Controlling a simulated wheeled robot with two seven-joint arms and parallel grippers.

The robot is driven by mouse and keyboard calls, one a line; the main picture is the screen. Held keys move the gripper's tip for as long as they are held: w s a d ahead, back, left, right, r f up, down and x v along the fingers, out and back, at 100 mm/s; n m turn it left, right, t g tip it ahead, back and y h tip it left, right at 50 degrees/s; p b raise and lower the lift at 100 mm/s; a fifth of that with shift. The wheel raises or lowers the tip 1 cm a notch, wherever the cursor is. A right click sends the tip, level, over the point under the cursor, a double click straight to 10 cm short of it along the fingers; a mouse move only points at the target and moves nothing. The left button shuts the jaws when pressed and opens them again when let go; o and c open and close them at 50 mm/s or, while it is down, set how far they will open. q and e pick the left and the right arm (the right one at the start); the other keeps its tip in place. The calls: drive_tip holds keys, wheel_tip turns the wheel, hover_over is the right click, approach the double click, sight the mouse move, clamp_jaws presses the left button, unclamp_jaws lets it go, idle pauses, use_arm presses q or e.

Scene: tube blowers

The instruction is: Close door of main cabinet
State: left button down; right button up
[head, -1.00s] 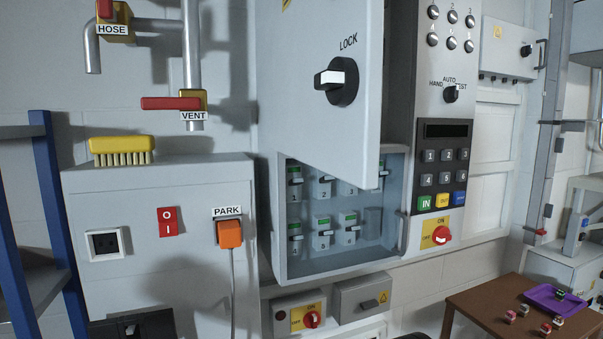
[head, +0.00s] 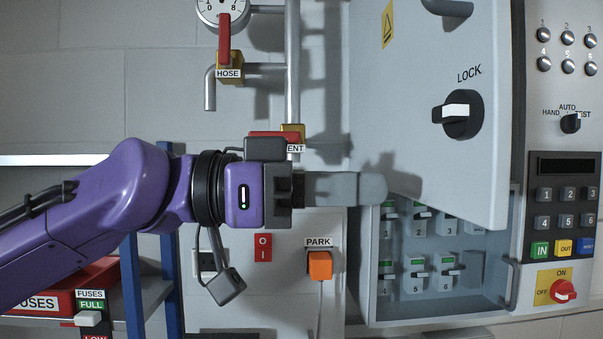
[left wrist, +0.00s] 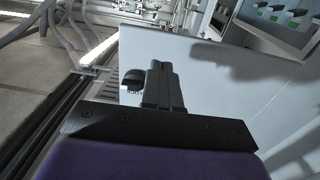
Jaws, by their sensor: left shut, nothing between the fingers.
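The main cabinet (head: 364,270) stands right of centre in the head view. Its grey door (head: 440,130) hangs partly open, with a black LOCK knob (head: 458,113). Numbered breakers (head: 417,268) show inside below the door's lower edge. My left gripper (head: 372,188) is shut and empty. Its fingertips overlap the door's lower left part in the head view; I cannot tell whether they touch it. In the left wrist view the fingers (left wrist: 163,88) lie in front of the pale door panel (left wrist: 215,90), with the dark knob (left wrist: 133,79) just left of them. My right gripper is not in view.
A pipe (head: 292,60) with HOSE and VENT valves runs left of the cabinet. A PARK plug (head: 320,265) and red switch (head: 263,247) sit below my left arm. A control panel (head: 567,150) adjoins the cabinet on the right. Shelving (head: 140,290) stands at the left.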

sight(443, 188)
use_arm(q)
drive_tip(key=d+p, duration=0.1)
drive_tip(key=d, duration=0.4)
drive_tip(key=shift+w+d, duration=0.1)
drive_tip(key=shift+d, duration=0.3)
